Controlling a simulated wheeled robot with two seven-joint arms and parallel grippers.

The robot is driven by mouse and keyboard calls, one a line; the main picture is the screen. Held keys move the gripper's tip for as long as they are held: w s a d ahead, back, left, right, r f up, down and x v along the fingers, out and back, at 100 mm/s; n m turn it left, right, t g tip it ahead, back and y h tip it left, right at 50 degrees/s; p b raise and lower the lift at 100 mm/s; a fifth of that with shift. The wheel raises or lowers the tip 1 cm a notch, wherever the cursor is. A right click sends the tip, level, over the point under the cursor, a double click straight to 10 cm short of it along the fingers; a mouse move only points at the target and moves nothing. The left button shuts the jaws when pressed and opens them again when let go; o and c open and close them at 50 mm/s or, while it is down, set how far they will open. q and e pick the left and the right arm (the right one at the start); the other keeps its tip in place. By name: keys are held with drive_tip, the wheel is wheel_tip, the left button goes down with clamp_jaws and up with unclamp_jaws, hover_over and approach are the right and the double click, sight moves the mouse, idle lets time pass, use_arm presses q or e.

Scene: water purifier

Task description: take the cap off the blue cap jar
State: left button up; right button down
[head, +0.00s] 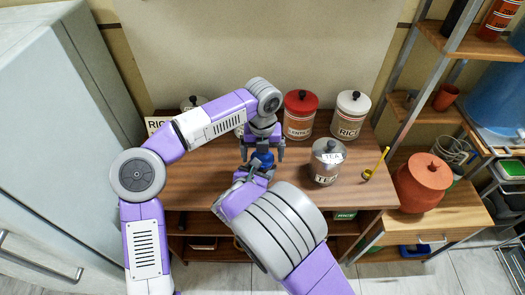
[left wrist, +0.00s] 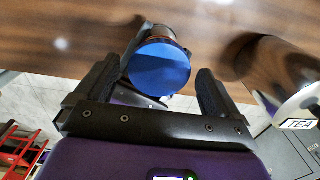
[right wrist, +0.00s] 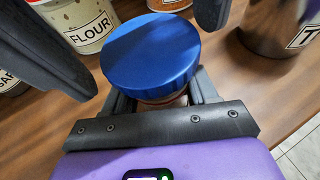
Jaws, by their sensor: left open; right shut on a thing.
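The blue cap jar shows its round blue cap (head: 263,157) between my two grippers in the head view. The cap (right wrist: 150,55) sits on the jar, and a little of the jar's body (right wrist: 165,101) shows below it in the right wrist view. My right gripper (right wrist: 160,92) is shut on the jar's body below the cap. My left gripper (left wrist: 157,68) is open above the cap, with one finger on each side of it; the cap (left wrist: 160,70) also shows in the left wrist view. Much of the jar is hidden by my grippers.
A steel TEA jar (head: 327,165) stands close to the right. A red-lidded LENTIL jar (head: 299,118) and a white RICE jar (head: 350,117) stand behind. A yellow spoon (head: 376,165) is at the table's right. A FLOUR jar (right wrist: 83,22) shows behind the cap. The table (head: 205,180) is clear at left.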

use_arm(q)
drive_tip(key=c, duration=1.1)
drive_tip(key=n, duration=0.3)
drive_tip(key=shift+d, duration=0.1)
drive_tip(key=o, duration=1.1)
drive_tip(key=shift+o, duration=0.2)
drive_tip(key=shift+r, duration=0.15)
drive_tip(key=shift+r, duration=2.2)
use_arm(e)
drive_tip(key=shift+c, duration=1.2)
unclamp_jaws()
